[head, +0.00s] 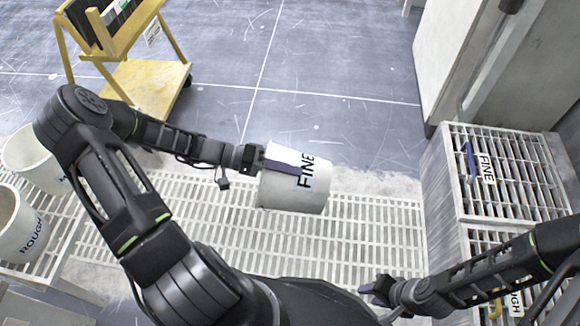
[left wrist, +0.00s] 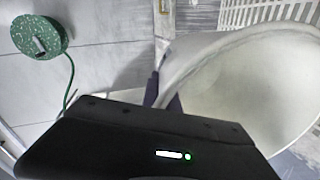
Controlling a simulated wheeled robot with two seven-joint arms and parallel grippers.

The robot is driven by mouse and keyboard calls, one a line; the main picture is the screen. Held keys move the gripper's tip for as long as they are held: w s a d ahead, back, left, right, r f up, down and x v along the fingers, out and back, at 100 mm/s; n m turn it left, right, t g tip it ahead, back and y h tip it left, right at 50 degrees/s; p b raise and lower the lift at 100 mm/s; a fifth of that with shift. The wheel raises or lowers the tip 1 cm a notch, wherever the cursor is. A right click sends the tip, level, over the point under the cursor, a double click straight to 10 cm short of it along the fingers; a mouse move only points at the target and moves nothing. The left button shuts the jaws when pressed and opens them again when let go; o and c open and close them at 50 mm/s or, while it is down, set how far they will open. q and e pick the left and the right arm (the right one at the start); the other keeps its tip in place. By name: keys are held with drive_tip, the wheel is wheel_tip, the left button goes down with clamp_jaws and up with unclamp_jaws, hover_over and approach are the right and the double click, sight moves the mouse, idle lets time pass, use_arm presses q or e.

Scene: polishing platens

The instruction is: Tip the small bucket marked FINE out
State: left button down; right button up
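The small white bucket marked FINE (head: 285,196) hangs in the air over the pale slatted grating (head: 365,235) in the head view. It is tipped on its side, with its lettering running sideways. My left gripper (head: 280,168) is shut on its wall, a purple finger lying against it. In the left wrist view the bucket (left wrist: 245,85) fills the right side, with its curved rim and pale wall showing.
A ROUGH bucket (head: 15,228) and another white bucket (head: 30,160) stand at the left. Slatted units with FINE (head: 487,168) and ROUGH (head: 515,303) labels stand at the right. A yellow trolley (head: 140,85) is at the back left. A green reel (left wrist: 40,28) shows in the left wrist view.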

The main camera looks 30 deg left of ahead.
use_arm(q)
wheel_tip(320, 180, up, 5)
drive_tip(key=g+y+p, duration=0.1)
drive_tip(key=y+p, duration=0.3)
drive_tip(key=p, duration=0.2)
drive_tip(key=g+y+p, duration=0.2)
drive_tip(key=y+p, duration=0.1)
drive_tip(key=p, duration=0.3)
drive_tip(key=shift+d+r+y, duration=0.1)
drive_tip(key=shift+y, duration=0.3)
wheel_tip(320, 180, up, 3)
drive_tip(key=g+y+p, duration=0.1)
drive_tip(key=y+p, duration=0.2)
drive_tip(key=p, duration=0.4)
drive_tip(key=g+y+p, duration=0.1)
drive_tip(key=y+p, duration=0.2)
drive_tip(key=p, duration=0.4)
drive_tip(key=shift+p, duration=0.35)
drive_tip(key=shift+y+p, duration=0.3)
drive_tip(key=shift+y, duration=0.1)
drive_tip(key=shift+f, duration=0.2)
drive_tip(key=shift+a, duration=0.2)
drive_tip(key=shift+w+d, duration=0.1)
